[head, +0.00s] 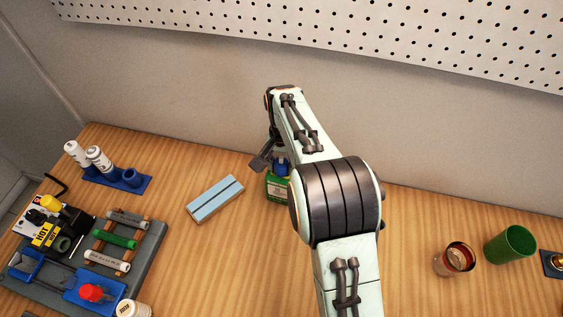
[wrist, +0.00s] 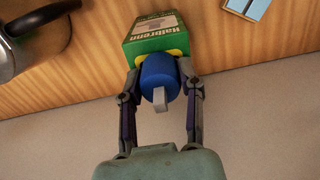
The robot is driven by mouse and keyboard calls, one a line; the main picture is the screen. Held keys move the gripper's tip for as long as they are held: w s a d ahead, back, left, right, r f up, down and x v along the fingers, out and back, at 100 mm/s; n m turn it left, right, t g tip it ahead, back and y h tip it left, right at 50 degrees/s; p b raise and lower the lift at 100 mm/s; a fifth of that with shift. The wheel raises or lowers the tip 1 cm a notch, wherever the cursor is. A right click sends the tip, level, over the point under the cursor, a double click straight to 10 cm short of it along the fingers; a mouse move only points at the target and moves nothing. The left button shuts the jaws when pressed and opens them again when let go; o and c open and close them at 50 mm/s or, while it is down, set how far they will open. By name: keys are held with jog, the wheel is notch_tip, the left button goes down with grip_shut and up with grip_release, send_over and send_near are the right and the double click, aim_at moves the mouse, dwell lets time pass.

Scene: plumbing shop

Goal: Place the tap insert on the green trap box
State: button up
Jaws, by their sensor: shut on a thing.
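The tap insert (wrist: 160,77) is a blue rounded piece with a pale grey stem. My gripper (wrist: 160,85) has a finger on each side of it and is shut on it. The green trap box (wrist: 158,43), with a white printed label, is right beyond the insert in the wrist view. Yellow shows between the two. In the head view the box (head: 277,189) stands on the bench, partly hidden by my arm, with the blue insert (head: 281,166) just above it. I cannot tell whether the insert touches the box top.
A light blue box (head: 215,199) lies left of the green box. A steel vessel with a black handle (wrist: 30,42) is close by in the wrist view. A grey tray of parts (head: 150,243) and a blue holder (head: 120,180) are left. A green cup (head: 510,245) and copper-coloured cup (head: 455,260) stand right.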

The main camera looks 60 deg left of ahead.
aim_at(281, 158)
jog(key=shift+f, duration=0.1)
jog(key=o, duration=1.1)
jog(key=shift+o, duration=0.2)
notch_tip(281, 158, up, 12)
jog(key=shift+r, duration=0.15)
